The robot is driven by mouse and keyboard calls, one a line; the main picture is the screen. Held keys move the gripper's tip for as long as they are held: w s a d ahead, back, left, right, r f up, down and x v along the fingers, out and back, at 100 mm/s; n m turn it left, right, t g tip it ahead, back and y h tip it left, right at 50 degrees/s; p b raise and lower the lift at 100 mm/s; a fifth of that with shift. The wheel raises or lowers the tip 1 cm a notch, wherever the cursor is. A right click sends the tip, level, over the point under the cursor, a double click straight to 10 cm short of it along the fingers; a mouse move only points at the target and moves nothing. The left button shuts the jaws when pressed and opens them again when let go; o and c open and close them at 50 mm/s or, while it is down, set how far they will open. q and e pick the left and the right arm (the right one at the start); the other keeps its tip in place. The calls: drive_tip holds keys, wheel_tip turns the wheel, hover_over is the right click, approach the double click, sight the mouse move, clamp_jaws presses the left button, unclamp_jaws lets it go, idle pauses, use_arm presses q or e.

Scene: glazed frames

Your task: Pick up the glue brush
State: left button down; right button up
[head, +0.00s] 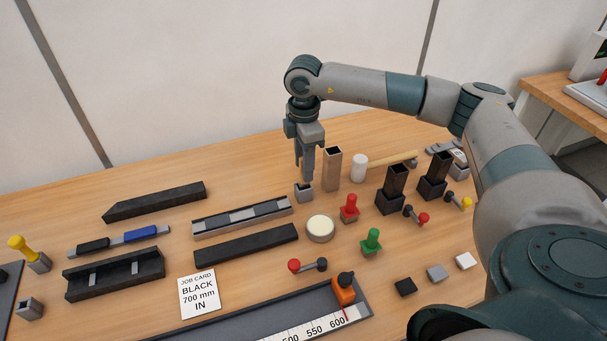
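My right gripper (307,178) points straight down at the back middle of the table, just above a small grey square holder (304,194). Its fingers look close together, but I cannot tell whether they are shut or hold anything. No glue brush can be made out for sure; one standing in the holder would be hidden by the fingers. A round tin with a cream top (320,229), perhaps the glue pot, stands in front of the holder. My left gripper is not in view.
A tall brown square tube (332,170) stands close right of the gripper, then a mallet (360,168). Red (349,203) and green (371,240) knobbed pieces stand nearby. Dark bars (246,245) and a job card (199,294) lie to the left and front.

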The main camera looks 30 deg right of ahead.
drive_tip(key=shift+f+p, duration=0.55)
drive_tip(key=shift+f, duration=1)
drive_tip(key=shift+w, duration=0.1)
clamp_jaws()
